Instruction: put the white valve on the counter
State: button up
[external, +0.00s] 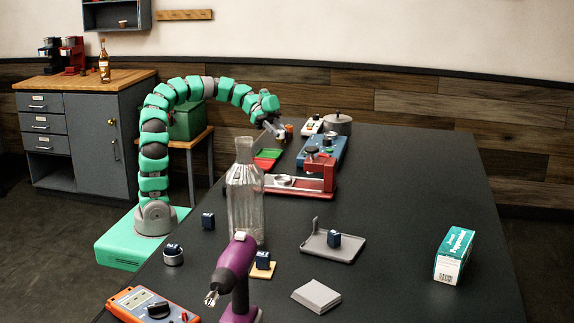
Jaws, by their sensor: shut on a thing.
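My gripper (277,129) is at the end of my green arm, over the far left part of the long dark table (410,190). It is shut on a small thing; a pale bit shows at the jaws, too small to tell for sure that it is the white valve. A small orange-brown piece (289,128) shows just right of the jaws; I cannot tell whether it touches them. A grey cabinet with a wooden counter top (128,79) stands at the back left.
Near my gripper are a green and red tray (267,157), a red and white machine (318,178), a blue unit (327,150) and a lidded grey pot (338,124). A tall clear bottle (245,195) and a purple drill (237,270) stand nearer. The table's right side is mostly clear.

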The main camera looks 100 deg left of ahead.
jog(key=shift+f, duration=1.1)
jog(key=shift+f+b, duration=0.1)
jog(key=shift+b, duration=0.25)
jog(key=o, duration=0.8)
jog(key=shift+s+a+r, duration=0.1)
jog(key=shift+s+r, duration=0.05)
jog(key=shift+r, duration=0.1)
jog(key=p+v, duration=0.3)
jog(key=v, duration=0.8)
jog(key=shift+s+a, duration=0.1)
jog(key=shift+s, duration=0.2)
jog(key=shift+w+r, duration=0.1)
